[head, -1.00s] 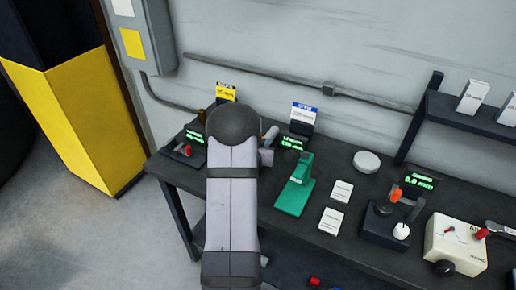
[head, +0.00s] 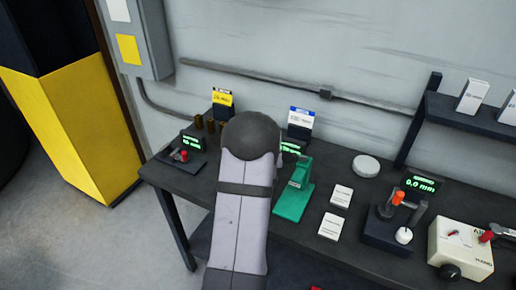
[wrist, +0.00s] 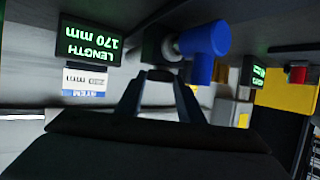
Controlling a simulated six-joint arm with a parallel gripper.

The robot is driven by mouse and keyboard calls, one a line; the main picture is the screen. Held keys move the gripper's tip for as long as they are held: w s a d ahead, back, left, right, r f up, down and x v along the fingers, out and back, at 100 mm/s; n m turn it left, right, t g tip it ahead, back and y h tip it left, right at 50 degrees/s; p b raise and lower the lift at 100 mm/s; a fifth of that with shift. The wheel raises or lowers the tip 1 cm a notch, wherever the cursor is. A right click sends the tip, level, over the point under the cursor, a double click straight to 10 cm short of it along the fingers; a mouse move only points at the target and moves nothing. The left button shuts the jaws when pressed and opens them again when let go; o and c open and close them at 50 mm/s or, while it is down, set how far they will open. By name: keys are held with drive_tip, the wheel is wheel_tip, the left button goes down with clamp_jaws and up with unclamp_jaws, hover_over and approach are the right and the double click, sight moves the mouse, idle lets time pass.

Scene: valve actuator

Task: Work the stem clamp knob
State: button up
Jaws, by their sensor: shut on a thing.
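In the wrist view my gripper (wrist: 160,76) has its two fingers drawn together on a small dark piece (wrist: 160,73), which seems to be the stem clamp knob; its shape is mostly hidden between the fingertips. A blue cylindrical part (wrist: 205,39) on a pale stem (wrist: 171,47) sits just past the fingertips, to the right. A display (wrist: 91,40) reading LENGTH 170 mm appears upside down at the left. In the head view my gripper is hidden behind my arm.
A green stand (head: 294,192) is close right of my arm. A small display unit (head: 182,149) stands at the left.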

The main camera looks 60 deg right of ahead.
drive_tip(key=o, duration=1.1)
drive_tip(key=shift+c, duration=0.2)
drive_tip(key=shift+s+a+r, duration=0.1)
drive_tip(key=b+v, duration=0.2)
drive_tip(key=v, duration=0.5)
